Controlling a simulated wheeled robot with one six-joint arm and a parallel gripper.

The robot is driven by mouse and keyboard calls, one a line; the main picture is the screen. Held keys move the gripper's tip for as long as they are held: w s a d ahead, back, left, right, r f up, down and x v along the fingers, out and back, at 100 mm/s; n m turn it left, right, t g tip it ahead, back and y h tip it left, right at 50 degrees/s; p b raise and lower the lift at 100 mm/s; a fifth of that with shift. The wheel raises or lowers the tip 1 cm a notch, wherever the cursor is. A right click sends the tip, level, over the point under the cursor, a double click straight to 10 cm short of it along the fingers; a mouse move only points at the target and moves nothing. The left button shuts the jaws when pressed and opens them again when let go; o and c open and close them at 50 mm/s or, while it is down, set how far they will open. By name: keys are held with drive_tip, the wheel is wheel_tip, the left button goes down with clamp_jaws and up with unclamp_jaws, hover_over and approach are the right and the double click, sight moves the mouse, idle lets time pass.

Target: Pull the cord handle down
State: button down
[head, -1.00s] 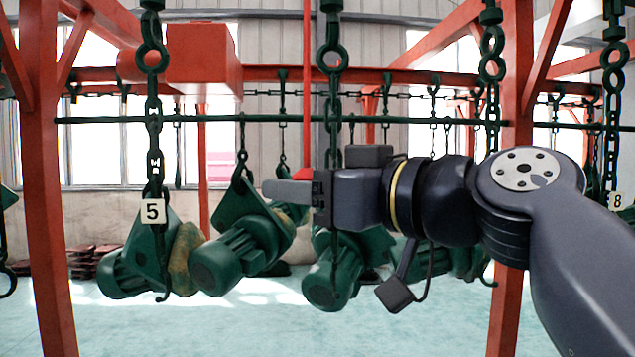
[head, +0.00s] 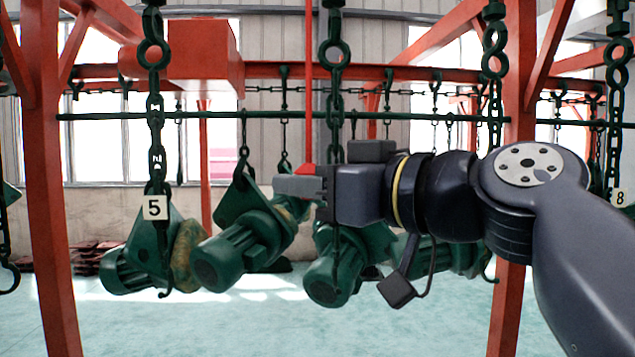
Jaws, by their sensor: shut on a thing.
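A thin red cord (head: 308,90) hangs straight down from the top of the head view, left of the middle. At its lower end is a small red handle (head: 307,169), of which only the top part shows above my fingers. My gripper (head: 298,186) reaches in from the right, pointing left, and is shut on the handle. The grey fingers hide the handle's lower part.
Green hoist motors (head: 240,250) hang on chains behind and below my gripper. A green chain (head: 334,90) hangs close to the right of the cord. Red posts (head: 45,200) stand at both sides. The floor (head: 200,325) in front looks clear.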

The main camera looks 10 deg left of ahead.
wheel_tip(320, 180, down, 5)
drive_tip(key=b, duration=0.5)
drive_tip(key=shift+r, duration=0.2)
drive_tip(key=c, duration=1.1)
unclamp_jaws()
drive_tip(key=shift+d, duration=0.15)
drive_tip(key=shift+b+v, duration=1.8)
drive_tip(key=shift+v, duration=3.45)
drive_tip(key=shift+s, duration=0.15)
